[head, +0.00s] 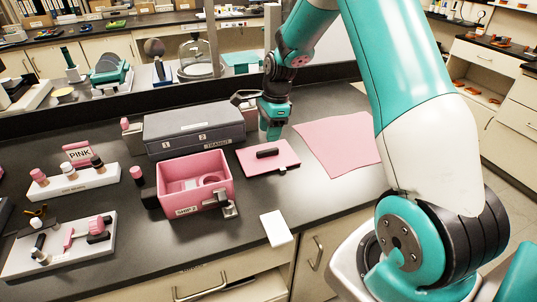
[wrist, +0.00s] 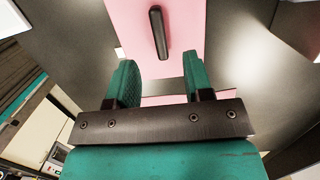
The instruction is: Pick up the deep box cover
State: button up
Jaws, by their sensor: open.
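The deep box cover is a flat pink lid (head: 288,152) with a black bar handle (head: 267,153), lying on the dark bench right of an open pink box (head: 164,181). In the wrist view the lid (wrist: 185,45) and its handle (wrist: 158,33) show beyond the fingertips. My gripper (head: 272,132) points down above the lid's back edge, in the head view. Its two green fingers (wrist: 162,80) are apart with nothing between them, and the handle is not between them. I cannot tell the exact height of the fingertips above the lid.
A grey case (head: 195,130) stands behind the pink box, close left of my gripper. A pink sheet (head: 340,145) lies to the right. A white card (head: 276,229) lies at the front edge. White racks with small parts (head: 75,182) stand at left.

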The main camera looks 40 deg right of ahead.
aim_at(268, 150)
jog(key=shift+a+f+p, duration=0.15)
jog(key=shift+f+p, duration=0.35)
jog(key=shift+f, duration=1.25)
jog(key=shift+a+f+p, duration=0.15)
jog(key=shift+f+p, duration=0.3)
jog(key=shift+f, duration=1.25)
grip_shut()
